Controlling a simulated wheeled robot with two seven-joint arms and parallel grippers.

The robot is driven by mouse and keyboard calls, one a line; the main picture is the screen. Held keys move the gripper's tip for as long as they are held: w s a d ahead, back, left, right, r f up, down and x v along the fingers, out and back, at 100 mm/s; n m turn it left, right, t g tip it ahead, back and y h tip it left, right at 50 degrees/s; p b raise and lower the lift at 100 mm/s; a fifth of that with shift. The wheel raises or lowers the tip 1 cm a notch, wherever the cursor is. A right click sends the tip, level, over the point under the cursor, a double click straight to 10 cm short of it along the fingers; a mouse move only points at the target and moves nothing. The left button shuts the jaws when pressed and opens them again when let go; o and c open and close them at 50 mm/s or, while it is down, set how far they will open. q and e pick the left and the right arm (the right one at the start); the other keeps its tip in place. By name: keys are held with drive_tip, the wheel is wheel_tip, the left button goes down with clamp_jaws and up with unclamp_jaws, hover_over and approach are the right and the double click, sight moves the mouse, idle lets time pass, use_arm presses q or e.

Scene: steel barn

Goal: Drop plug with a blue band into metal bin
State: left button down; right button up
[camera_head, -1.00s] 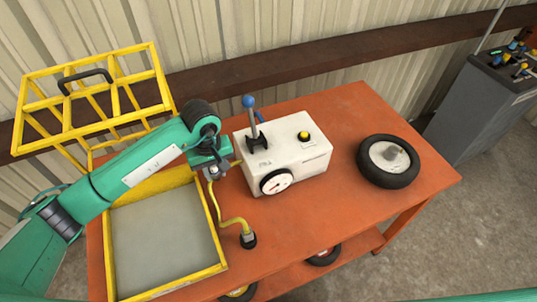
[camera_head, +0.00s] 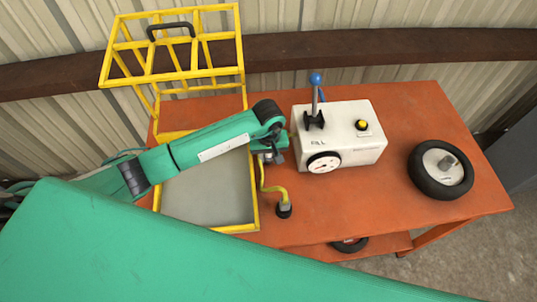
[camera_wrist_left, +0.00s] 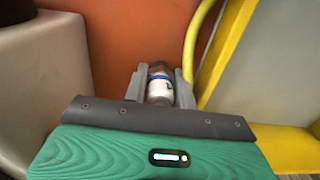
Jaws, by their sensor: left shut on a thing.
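My left gripper (camera_head: 272,156) is over the orange table, just left of the white box. In the left wrist view, its two grey fingers (camera_wrist_left: 160,88) are shut on a small plug (camera_wrist_left: 159,90) with a white body and a blue band. The plug is too small to make out in the head view, where the gripper covers it. I cannot pick out a metal bin for certain in either view. My right gripper is not in view.
The white box (camera_head: 345,145) has a blue-knobbed lever and a dial. A yellow frame (camera_head: 255,200) with a grey floor and raised barred lid (camera_head: 170,45) stands left. A black wheel (camera_head: 441,171) lies right on the orange table (camera_head: 400,215).

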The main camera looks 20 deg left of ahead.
use_arm(q)
drive_tip(key=shift+f, duration=0.25)
drive_tip(key=c, duration=1.1)
unclamp_jaws()
drive_tip(key=shift+r, duration=0.1)
